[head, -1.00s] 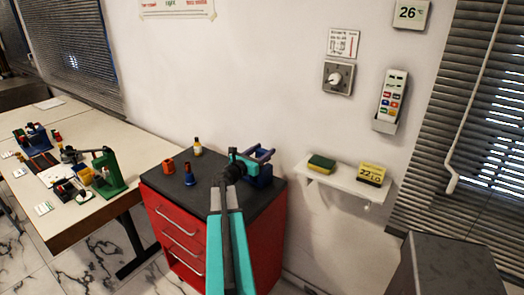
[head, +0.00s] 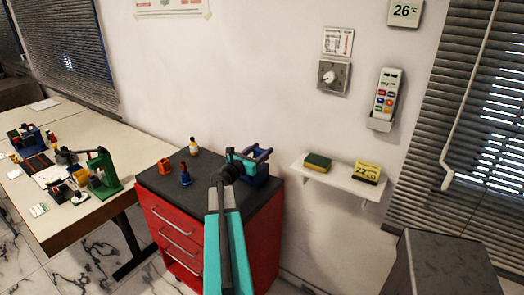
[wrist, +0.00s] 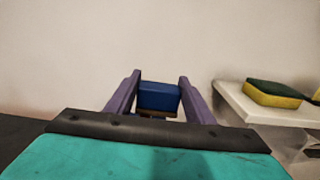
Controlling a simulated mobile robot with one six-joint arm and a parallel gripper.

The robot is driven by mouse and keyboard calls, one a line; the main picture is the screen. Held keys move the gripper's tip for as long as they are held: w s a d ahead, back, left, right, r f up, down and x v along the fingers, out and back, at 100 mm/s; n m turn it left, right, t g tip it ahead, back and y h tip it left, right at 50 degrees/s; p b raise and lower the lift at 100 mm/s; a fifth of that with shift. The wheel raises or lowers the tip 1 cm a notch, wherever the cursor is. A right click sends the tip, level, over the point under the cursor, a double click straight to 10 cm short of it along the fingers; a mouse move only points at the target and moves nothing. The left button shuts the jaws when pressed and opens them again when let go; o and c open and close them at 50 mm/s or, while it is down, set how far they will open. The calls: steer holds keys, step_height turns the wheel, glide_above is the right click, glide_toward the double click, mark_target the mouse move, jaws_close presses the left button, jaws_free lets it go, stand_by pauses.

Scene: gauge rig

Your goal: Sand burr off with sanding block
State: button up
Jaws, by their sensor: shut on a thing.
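My gripper (head: 261,154) is over the back right of the red cabinet's dark top, near the wall. In the wrist view, its purple fingers (wrist: 159,88) are shut on a blue block with a brown underside (wrist: 158,97), which looks like the sanding block. In the head view, a larger blue object (head: 259,180) shows just below the gripper, at the right end of the cabinet top. Whether the gripper or the block touches it cannot be told. My arm hides part of that area. No burr can be made out.
The red cabinet (head: 170,232) also bears an orange piece (head: 165,168), a dark blue piece (head: 185,178) and a small bottle (head: 194,147). A wall shelf (head: 334,181) at right holds a green-yellow sponge (head: 318,163) and a yellow-black box (head: 367,173). A cluttered table (head: 75,222) stands at left.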

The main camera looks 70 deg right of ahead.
mark_target(254, 149)
steer(key=shift+w+d+f, duration=0.1)
steer(key=shift+w+d, duration=0.05)
steer(key=shift+w, duration=0.6)
steer(key=shift+w+d+f, duration=0.1)
steer(key=shift+w+d, duration=0.05)
steer(key=shift+w, duration=0.6)
steer(key=shift+s, duration=0.15)
steer(key=shift+s+a, duration=0.2)
steer(key=shift+s, duration=0.55)
steer(key=shift+s+a, duration=0.2)
steer(key=shift+s, duration=0.55)
steer(key=shift+w, duration=0.15)
steer(key=shift+w+d, duration=0.2)
steer(key=shift+w, duration=0.55)
steer(key=shift+w+d, duration=0.2)
steer(key=shift+w, duration=0.55)
steer(key=shift+s+f, duration=0.1)
steer(key=shift+s, duration=0.05)
